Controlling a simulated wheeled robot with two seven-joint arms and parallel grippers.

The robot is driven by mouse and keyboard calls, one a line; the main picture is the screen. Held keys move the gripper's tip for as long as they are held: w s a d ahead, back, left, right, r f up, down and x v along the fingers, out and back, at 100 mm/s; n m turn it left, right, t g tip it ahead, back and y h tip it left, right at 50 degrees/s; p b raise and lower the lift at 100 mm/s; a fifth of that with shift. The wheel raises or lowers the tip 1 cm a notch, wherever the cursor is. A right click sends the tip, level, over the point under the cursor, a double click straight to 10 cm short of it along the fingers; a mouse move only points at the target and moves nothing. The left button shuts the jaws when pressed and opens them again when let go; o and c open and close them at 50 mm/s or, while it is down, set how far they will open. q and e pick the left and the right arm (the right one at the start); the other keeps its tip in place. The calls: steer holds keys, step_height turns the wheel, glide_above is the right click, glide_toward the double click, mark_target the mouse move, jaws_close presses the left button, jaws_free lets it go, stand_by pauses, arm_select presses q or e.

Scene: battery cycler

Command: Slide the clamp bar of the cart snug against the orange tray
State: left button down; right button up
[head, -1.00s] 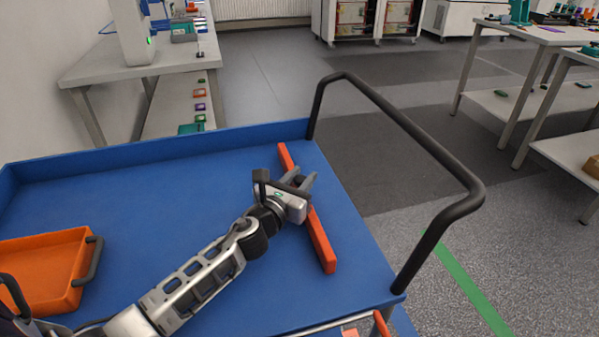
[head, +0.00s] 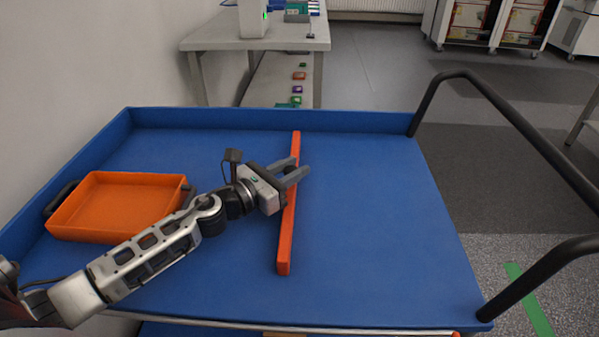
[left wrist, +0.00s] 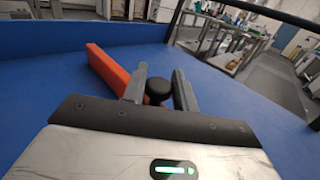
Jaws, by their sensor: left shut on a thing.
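The clamp bar (head: 285,242) is a long orange-red bar lying across the blue deck of the cart (head: 370,230). The orange tray (head: 118,206), with dark handles at its ends, sits on the deck to the left. A clear gap of blue deck separates the bar from the tray's right handle. My left gripper (head: 302,165) reaches over from the tray's side and is shut on the bar's black knob. In the left wrist view the knob (left wrist: 158,90) is between the fingers, with the bar (left wrist: 106,66) beyond. My right gripper is not in view.
The cart has a raised blue back wall (head: 270,119) and a black push handle (head: 520,135) on the right. A grey workbench (head: 215,38) stands behind. The deck right of the bar is free.

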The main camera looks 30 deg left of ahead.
arm_select(q)
steer(key=shift+a, duration=0.15)
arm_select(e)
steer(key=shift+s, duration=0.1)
arm_select(q)
steer(key=c, duration=1.1)
jaws_free()
steer(key=shift+s, duration=0.15)
steer(key=shift+s+a+f, duration=0.1)
steer(key=shift+s, duration=0.15)
steer(key=b+v, duration=0.3)
steer(key=v, duration=1.1)
steer(key=shift+s+a, duration=0.15)
steer(key=shift+s, duration=0.45)
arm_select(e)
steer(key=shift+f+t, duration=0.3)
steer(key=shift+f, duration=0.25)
